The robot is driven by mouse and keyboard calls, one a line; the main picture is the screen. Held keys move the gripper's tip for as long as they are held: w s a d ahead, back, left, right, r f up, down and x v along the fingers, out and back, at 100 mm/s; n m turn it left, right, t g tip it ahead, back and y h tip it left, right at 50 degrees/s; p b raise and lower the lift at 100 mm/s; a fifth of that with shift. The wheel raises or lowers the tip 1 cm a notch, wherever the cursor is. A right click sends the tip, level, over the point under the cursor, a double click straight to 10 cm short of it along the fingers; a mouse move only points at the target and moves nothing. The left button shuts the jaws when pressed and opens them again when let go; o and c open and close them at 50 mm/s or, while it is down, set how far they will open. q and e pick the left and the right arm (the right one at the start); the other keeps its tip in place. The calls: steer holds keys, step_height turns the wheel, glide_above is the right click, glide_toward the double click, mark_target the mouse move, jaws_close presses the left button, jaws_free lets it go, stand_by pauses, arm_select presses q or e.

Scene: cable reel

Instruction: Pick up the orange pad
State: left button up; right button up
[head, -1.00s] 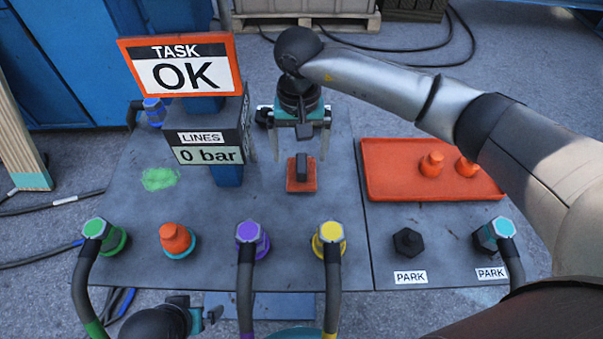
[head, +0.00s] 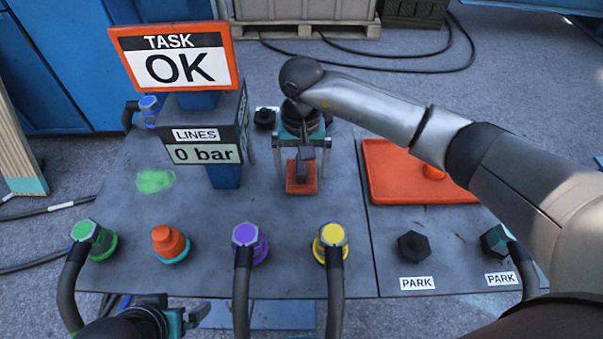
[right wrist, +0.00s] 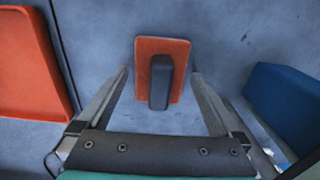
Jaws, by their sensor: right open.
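The orange pad (head: 301,188) is a small flat square with a black upright grip block on it, lying on the grey tabletop (head: 330,250). My right gripper (head: 302,168) is open and points down over it. In the right wrist view, the pad (right wrist: 176,52) and its black block lie between the open fingers (right wrist: 160,75), with a gap on each side. I cannot tell whether the fingertips touch the table. My left gripper (head: 190,316) is partly in view at the bottom left; its jaw state is unclear.
The display post (head: 225,175) stands close left of the right gripper. An orange tray (head: 390,180) lies to the right, partly behind my arm. Several coloured connectors, including a yellow one (head: 330,238), line the front.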

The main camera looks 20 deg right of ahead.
steer(key=c, duration=1.2)
steer(key=shift+r, duration=0.15)
steer(key=shift+c, duration=0.2)
steer(key=shift+r, duration=0.2)
step_height(320, 180, up, 8)
steer(key=p, duration=0.3)
arm_select(q)
step_height(320, 180, down, 8)
steer(key=s+g, duration=0.1)
steer(key=shift+p, duration=0.45)
arm_select(e)
steer(key=shift+r, duration=0.65)
